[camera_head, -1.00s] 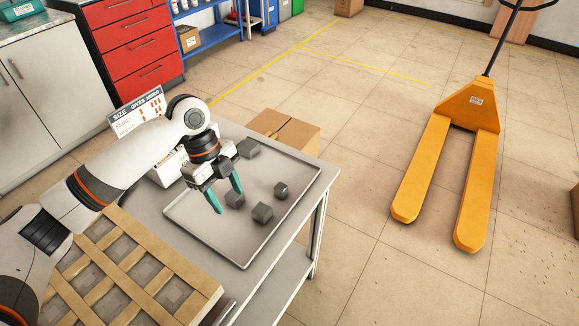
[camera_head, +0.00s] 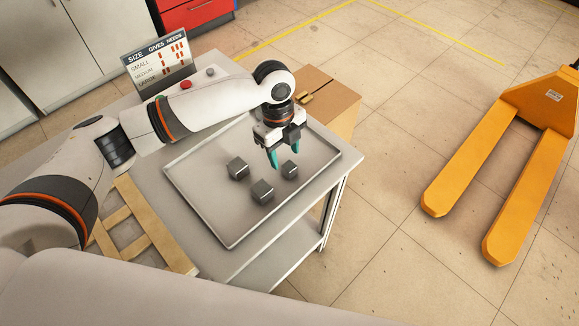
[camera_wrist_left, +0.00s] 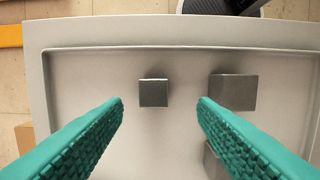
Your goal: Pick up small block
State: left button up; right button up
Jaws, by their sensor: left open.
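The small block (camera_head: 290,169) is a dark grey cube on the grey metal tray (camera_head: 225,238). In the left wrist view the small block (camera_wrist_left: 153,92) lies between the lines of the two fingers, beyond their tips. My left gripper (camera_head: 284,157) is open and empty, its teal fingers pointing down near the small block. A larger block (camera_head: 262,191) and another block (camera_head: 238,168) stand to its left on the tray. In the left wrist view a larger block (camera_wrist_left: 233,92) is right of the small one, and another is partly hidden by the right finger. My right gripper is out of view.
The tray lies on a grey table with a raised rim. A size sign (camera_head: 158,62) and a red button (camera_head: 186,85) are at the back left. A wooden grid (camera_head: 150,225) lies left of the tray. A cardboard box (camera_head: 335,95) stands behind the table.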

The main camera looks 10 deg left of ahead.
aim_at(289, 165)
pick_arm(q)
jog(key=shift+d+f, duration=0.25)
jog(key=shift+f, duration=0.35)
jog(key=f, duration=0.4)
jog(key=shift+d+f+p, duration=0.2)
jog(key=shift+d+p, duration=0.2)
grip_shut()
